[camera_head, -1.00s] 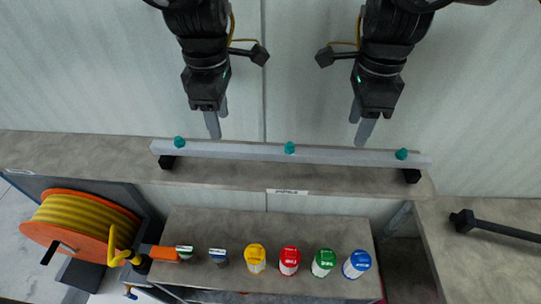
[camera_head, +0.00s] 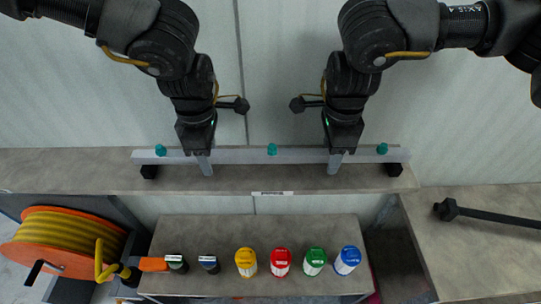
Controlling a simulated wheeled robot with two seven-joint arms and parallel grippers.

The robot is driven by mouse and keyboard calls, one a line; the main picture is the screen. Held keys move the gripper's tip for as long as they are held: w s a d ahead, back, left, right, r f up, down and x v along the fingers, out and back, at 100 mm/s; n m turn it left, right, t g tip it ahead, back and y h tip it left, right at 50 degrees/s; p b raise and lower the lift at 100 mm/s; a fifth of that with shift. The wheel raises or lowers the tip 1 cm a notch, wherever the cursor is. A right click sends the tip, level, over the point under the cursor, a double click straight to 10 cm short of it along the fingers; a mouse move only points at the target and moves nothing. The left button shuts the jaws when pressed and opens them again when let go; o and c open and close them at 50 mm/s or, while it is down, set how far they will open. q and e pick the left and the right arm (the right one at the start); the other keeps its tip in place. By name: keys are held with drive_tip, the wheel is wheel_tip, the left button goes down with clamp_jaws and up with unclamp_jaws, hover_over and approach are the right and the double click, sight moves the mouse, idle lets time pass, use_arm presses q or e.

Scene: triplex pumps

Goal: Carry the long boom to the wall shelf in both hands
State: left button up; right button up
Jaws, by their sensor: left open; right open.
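The long boom (camera_head: 240,155) is a grey bar with three teal knobs, lying level on black end supports (camera_head: 149,172) on the long grey wall shelf (camera_head: 80,170). My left gripper (camera_head: 205,165) points down at the boom between its left and middle knobs. My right gripper (camera_head: 334,164) points down at it between the middle and right knobs. Both are open, with their fingers overlapping the bar in the picture. Whether the fingers straddle or touch the bar I cannot tell.
Below the shelf is a lower bench (camera_head: 210,228) with yellow (camera_head: 246,262), red (camera_head: 281,262), green (camera_head: 315,261) and blue-topped (camera_head: 347,260) containers. A hose reel (camera_head: 60,242) stands at left. A black bar (camera_head: 490,215) lies on the right-hand counter (camera_head: 440,250).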

use_arm(q)
drive_tip(key=shift+f, duration=0.65)
use_arm(e)
drive_tip(key=shift+f, duration=0.7)
use_arm(q)
clamp_jaws()
use_arm(e)
clamp_jaws()
